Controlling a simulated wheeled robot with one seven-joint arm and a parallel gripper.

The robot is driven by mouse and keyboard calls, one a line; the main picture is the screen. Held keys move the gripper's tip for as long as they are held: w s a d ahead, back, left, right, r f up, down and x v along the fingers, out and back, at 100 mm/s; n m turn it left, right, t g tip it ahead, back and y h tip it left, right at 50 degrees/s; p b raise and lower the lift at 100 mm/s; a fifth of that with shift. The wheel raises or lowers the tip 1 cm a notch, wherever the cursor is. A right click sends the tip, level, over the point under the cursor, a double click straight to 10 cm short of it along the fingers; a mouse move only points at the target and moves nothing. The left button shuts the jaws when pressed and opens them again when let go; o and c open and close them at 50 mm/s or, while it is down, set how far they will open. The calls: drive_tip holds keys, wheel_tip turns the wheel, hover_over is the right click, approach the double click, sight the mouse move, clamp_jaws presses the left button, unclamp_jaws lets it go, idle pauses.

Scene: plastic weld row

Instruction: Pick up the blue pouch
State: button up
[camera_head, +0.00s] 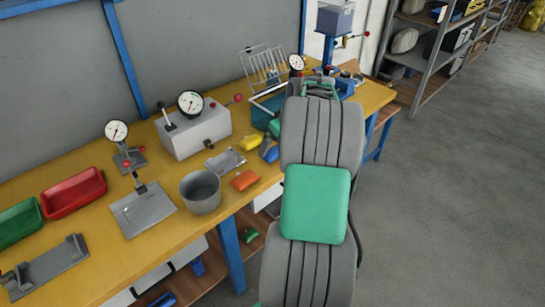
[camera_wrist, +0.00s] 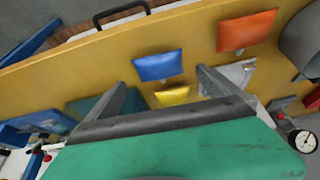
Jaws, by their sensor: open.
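The blue pouch (camera_wrist: 158,65) lies flat on the yellow bench top and is seen whole in the wrist view. In the head view the blue pouch (camera_head: 272,155) shows only in part, beside my arm, at the right side of the bench. My gripper (camera_wrist: 161,78) is open and empty above the bench. Its two fingers stand apart in the wrist view, with the pouch between and just beyond their tips. I see no contact with the pouch. In the head view my arm hides most of the gripper.
An orange pouch (camera_wrist: 247,31) and a yellow pouch (camera_wrist: 173,96) lie near the blue one. A grey metal plate (camera_head: 225,161), a grey bucket (camera_head: 201,193) and a gauge box (camera_head: 194,130) stand to the left. A wire rack (camera_head: 264,68) stands behind. The floor at right is clear.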

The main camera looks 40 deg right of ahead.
sight(273, 150)
drive_tip(key=x, duration=0.5)
drive_tip(key=shift+w+f+p, duration=0.2)
drive_tip(key=shift+f+p, duration=0.1)
drive_tip(key=shift+c, duration=0.2)
drive_tip(key=c, duration=1.2)
